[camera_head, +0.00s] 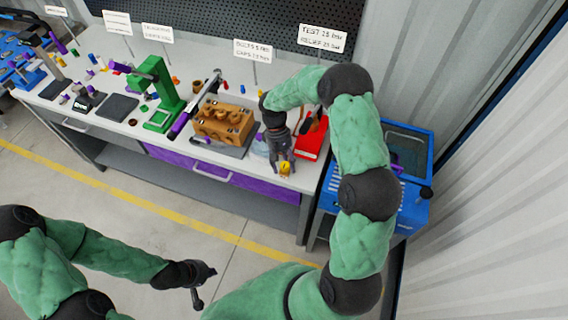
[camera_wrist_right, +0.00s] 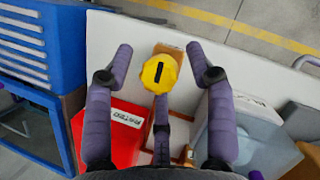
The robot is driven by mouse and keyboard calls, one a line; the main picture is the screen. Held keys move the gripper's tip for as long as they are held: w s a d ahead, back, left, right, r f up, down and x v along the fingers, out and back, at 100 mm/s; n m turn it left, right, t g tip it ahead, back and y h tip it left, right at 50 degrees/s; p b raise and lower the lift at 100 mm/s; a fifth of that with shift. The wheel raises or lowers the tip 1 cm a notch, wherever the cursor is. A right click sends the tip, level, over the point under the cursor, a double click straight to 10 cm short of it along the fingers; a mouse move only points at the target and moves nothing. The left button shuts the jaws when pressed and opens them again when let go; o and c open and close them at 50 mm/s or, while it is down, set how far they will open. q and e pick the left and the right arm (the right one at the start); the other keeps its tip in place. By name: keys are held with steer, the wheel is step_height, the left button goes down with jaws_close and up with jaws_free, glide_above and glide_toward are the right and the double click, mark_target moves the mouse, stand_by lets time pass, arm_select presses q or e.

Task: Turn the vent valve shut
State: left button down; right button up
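The vent valve's yellow round knob (camera_wrist_right: 160,74), with a dark slot mark on its face, shows in the right wrist view on a brown-orange block (camera_wrist_right: 167,50). In the head view the knob (camera_head: 285,169) is at the bench's front edge, just below my right gripper (camera_head: 282,158). In the wrist view my right gripper (camera_wrist_right: 160,50) is open, with one purple finger on each side of the knob and visible gaps to both. A further purple part below the knob partly hides its mount. My left gripper (camera_head: 203,287) hangs over the floor, away from the bench; its finger opening is unclear.
A red bin (camera_head: 312,139) and a blue cart (camera_head: 405,155) stand right of the knob. A grey box (camera_wrist_right: 250,120) is on its other side. A brown pump block (camera_head: 224,123) and a green press (camera_head: 160,95) stand further left. The floor before the bench is clear.

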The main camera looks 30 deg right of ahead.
steer(key=shift+r, duration=0.1)
steer(key=v, duration=1.1)
steer(key=shift+w+r, duration=0.15)
steer(key=shift+r, duration=0.25)
